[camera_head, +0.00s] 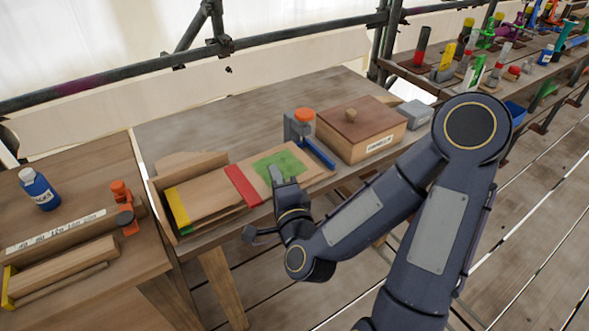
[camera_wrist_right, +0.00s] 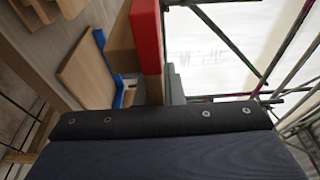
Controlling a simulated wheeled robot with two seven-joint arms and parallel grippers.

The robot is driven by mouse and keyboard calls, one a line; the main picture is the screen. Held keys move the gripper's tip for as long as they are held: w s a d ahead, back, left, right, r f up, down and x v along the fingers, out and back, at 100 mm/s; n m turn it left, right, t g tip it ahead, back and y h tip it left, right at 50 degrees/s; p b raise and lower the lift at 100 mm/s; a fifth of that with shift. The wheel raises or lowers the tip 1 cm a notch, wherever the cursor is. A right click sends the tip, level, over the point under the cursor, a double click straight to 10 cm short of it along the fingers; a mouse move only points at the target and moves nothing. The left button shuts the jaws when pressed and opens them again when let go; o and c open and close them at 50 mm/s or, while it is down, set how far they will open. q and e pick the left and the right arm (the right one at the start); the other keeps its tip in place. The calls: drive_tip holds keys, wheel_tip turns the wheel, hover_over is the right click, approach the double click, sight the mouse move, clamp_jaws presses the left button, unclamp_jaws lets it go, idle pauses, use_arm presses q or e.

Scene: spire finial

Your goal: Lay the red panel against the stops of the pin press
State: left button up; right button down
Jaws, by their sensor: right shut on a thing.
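The red panel is a wooden board with a red end strip (camera_head: 243,185). It also shows in the right wrist view, edge-on, with its red end (camera_wrist_right: 146,35) at the top. My right gripper (camera_head: 281,183) is shut on the panel's front edge. The pin press, grey with an orange knob (camera_head: 304,115), stands behind the panel, and a blue bar (camera_head: 318,153) slants beside its right end. Blue parts (camera_wrist_right: 101,42) also show in the right wrist view, apart from the panel. A green patch (camera_head: 283,164) lies behind my gripper. The fingertips are hidden in the wrist view. My left gripper is out of view.
A wooden tray (camera_head: 170,163) with yellow-edged boards stands left of the panel. A lidded wooden box (camera_head: 361,125) stands to the right. A separate bench on the left holds a blue bottle (camera_head: 38,188) and an orange-topped clamp (camera_head: 121,190). The back of the table is clear.

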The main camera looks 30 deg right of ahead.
sight(296, 164)
drive_tip(key=shift+d+r, duration=0.1)
drive_tip(key=shift+r, duration=0.15)
drive_tip(key=w+d+f, duration=0.1)
drive_tip(key=d, duration=0.1)
drive_tip(key=w+d+f, duration=0.1)
drive_tip(key=w+d, duration=0.1)
drive_tip(key=d, duration=0.1)
drive_tip(key=w+d+f, duration=0.1)
drive_tip(key=w+d, duration=0.1)
drive_tip(key=shift+d+f+p, duration=0.2)
drive_tip(key=shift+f+p, duration=0.1)
drive_tip(key=shift+f, duration=0.05)
drive_tip(key=d+f, duration=0.1)
drive_tip(key=w+f, duration=0.1)
drive_tip(key=f, duration=0.1)
drive_tip(key=w+d+f, duration=0.1)
drive_tip(key=shift+w+d+f, duration=0.15)
drive_tip(key=shift+d, duration=0.2)
drive_tip(key=shift+w+d+f, duration=0.2)
drive_tip(key=shift+d+f, duration=0.15)
drive_tip(key=shift+f, duration=0.05)
drive_tip(key=f, duration=0.4)
drive_tip(key=shift+w+d, duration=0.25)
drive_tip(key=shift+d, duration=0.05)
